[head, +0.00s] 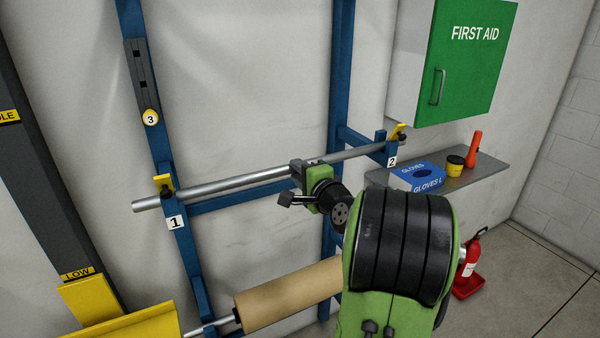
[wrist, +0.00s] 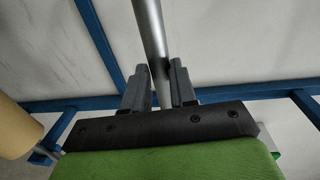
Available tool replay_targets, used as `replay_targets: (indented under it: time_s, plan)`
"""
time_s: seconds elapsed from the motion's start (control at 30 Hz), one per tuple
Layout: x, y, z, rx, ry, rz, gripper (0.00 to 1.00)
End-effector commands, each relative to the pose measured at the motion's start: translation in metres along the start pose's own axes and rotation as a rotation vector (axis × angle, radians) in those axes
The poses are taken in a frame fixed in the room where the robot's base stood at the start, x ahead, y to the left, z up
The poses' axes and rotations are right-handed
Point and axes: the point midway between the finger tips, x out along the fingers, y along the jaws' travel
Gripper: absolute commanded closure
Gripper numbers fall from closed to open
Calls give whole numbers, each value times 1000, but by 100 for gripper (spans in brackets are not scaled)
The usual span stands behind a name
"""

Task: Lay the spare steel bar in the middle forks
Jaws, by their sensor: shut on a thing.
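The steel bar (head: 235,183) is a long grey rod that runs nearly level across the blue rack. My gripper (head: 311,164) is shut on it right of its middle; in the wrist view the bar (wrist: 149,40) passes between the two fingers (wrist: 160,84). The bar's left end sticks out past the left middle fork (head: 165,190), by label 1 and a yellow tab. Its right end is at the right middle fork (head: 391,148), by label 2 and another yellow tab. I cannot tell whether the bar rests in the forks or sits just above them.
A brown roll (head: 285,295) hangs on a lower bar. A shelf (head: 470,178) at right holds a blue gloves box (head: 418,176), a yellow-and-black tub and an orange torch. A green first aid cabinet (head: 465,75) is above. A red extinguisher (head: 470,258) stands below. Yellow ledges are at lower left.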

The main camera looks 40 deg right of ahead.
Motion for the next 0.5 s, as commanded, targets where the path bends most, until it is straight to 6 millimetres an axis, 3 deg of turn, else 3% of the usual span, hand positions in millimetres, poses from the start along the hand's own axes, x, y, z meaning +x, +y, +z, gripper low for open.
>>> replay_targets:
  time_s: [0.4,0.43,0.5]
  plan:
    - [0,1,0,-2,0,-5,100]
    - [0,1,0,-2,0,-5,72]
    - [0,0,0,-2,0,-5,62]
